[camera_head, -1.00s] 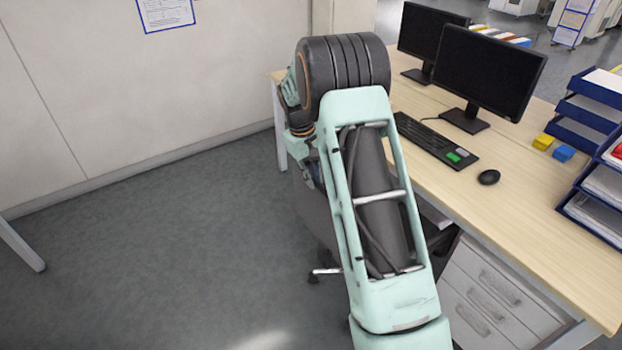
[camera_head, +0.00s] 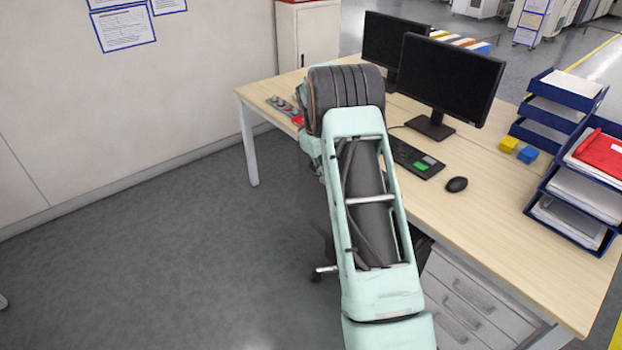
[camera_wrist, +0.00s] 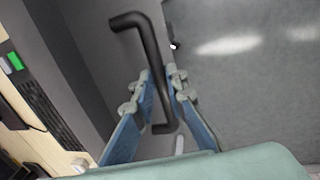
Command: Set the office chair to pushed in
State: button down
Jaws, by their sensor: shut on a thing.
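The office chair (camera_head: 312,200) stands at the desk's front side, mostly hidden behind my arm in the head view. A strip of its dark grey back and one foot of its base (camera_head: 325,270) show. In the wrist view the dark grey chair back (camera_wrist: 98,35) carries a black bent bar handle (camera_wrist: 148,40). My gripper (camera_wrist: 168,75), with blue-lined fingers, is shut around this bar. The head view hides my fingertips. The desk (camera_head: 490,215) has a light wood top; I cannot tell how far the seat is under it.
On the desk are two monitors (camera_head: 450,78), a keyboard (camera_head: 412,158), a mouse (camera_head: 456,184), yellow and blue blocks (camera_head: 508,144) and blue paper trays (camera_head: 570,205). White drawers (camera_head: 470,300) stand under it at right. The floor at left (camera_head: 150,250) is clear.

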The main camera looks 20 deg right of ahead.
jog(key=shift+w+d+r, duration=0.2)
jog(key=shift+w+d, duration=0.1)
jog(key=shift+d, duration=0.3)
jog(key=c, duration=2.2)
grip_release()
jog(key=shift+d, duration=0.15)
jog(key=shift+s+f, duration=0.1)
jog(key=v, duration=1.2)
